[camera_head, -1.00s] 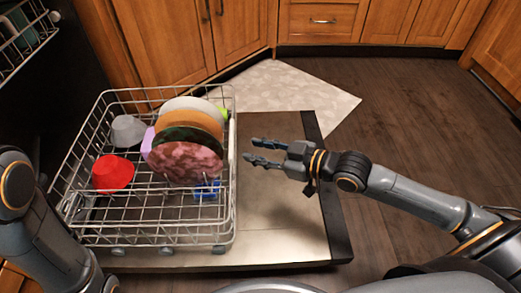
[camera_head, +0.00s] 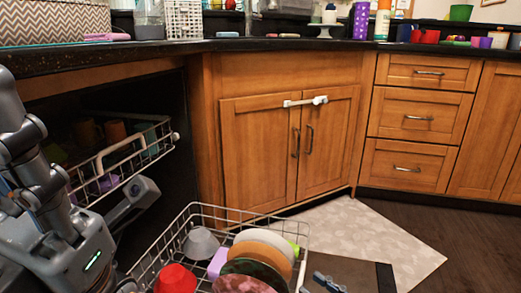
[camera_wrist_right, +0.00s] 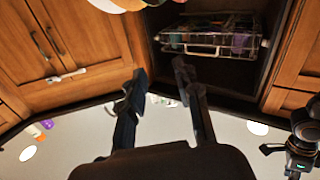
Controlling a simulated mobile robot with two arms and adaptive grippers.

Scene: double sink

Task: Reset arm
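My right gripper (camera_head: 328,284) shows at the bottom edge of the head view, over the open dishwasher door (camera_head: 358,274), to the right of the lower dish rack (camera_head: 210,209). In the right wrist view its two fingers (camera_wrist_right: 160,72) are spread apart with nothing between them. My left arm stands at the left edge of the head view, in front of the dishwasher opening; I see no fingers of the left gripper.
The lower rack holds plates (camera_head: 258,262), a red bowl (camera_head: 176,280) and a grey bowl (camera_head: 201,243). The upper rack (camera_head: 127,162) is partly out. Wooden cabinets (camera_head: 262,140) stand behind; the dark floor (camera_head: 478,228) at right is clear.

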